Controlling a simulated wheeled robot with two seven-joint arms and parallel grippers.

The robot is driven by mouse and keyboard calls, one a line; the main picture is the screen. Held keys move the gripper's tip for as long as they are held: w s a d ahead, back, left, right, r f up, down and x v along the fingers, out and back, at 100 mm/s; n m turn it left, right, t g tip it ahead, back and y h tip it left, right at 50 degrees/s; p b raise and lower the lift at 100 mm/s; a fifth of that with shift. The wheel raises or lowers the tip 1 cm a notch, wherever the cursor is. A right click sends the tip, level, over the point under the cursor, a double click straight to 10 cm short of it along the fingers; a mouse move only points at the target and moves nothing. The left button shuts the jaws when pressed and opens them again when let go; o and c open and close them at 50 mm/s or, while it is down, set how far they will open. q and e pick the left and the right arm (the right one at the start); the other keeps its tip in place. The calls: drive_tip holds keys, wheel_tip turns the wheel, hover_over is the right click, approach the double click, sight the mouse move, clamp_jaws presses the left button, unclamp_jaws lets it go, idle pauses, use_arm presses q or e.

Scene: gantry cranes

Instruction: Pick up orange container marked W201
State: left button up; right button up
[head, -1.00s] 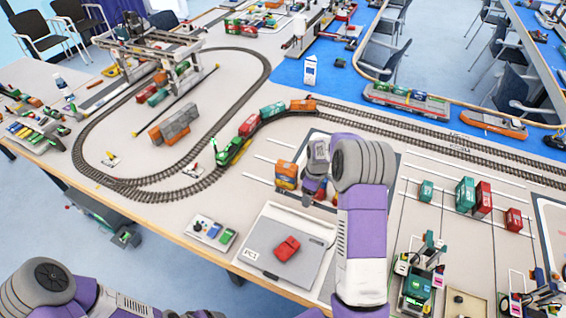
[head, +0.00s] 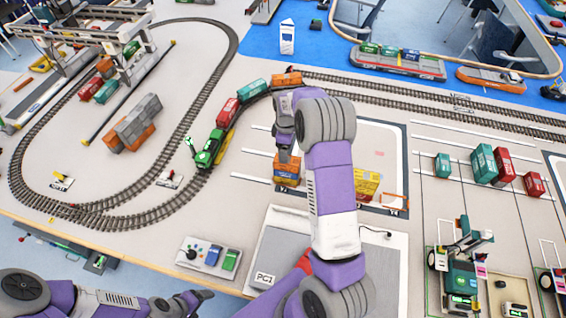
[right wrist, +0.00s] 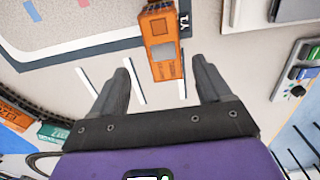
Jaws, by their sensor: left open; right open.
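An orange container (head: 280,173) stands by the dark-edged yard mat, partly behind my right arm in the head view. In the right wrist view an orange container (right wrist: 166,62) lies ahead, between the lines of my right gripper's fingers (right wrist: 163,84). The fingers are apart with nothing held. I cannot read W201 on it. Another orange block (right wrist: 14,112) with blurred lettering is at the left edge there. An orange wagon (head: 287,78) stands at the train's far end. My left gripper (head: 198,298) is open and empty, low at the front edge.
A green engine (head: 208,150) and red wagon (head: 227,112) stand on the track left of my right arm. A yellow container (head: 367,184) is right of the arm. Green and red containers (head: 483,163) stand at right. A control box (head: 212,254) is at the front edge.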

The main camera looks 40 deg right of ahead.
drive_tip(key=f, duration=0.3)
drive_tip(key=s+f, duration=0.1)
drive_tip(key=f, duration=0.1)
drive_tip(key=shift+f, duration=0.75)
drive_tip(key=c, duration=1.1)
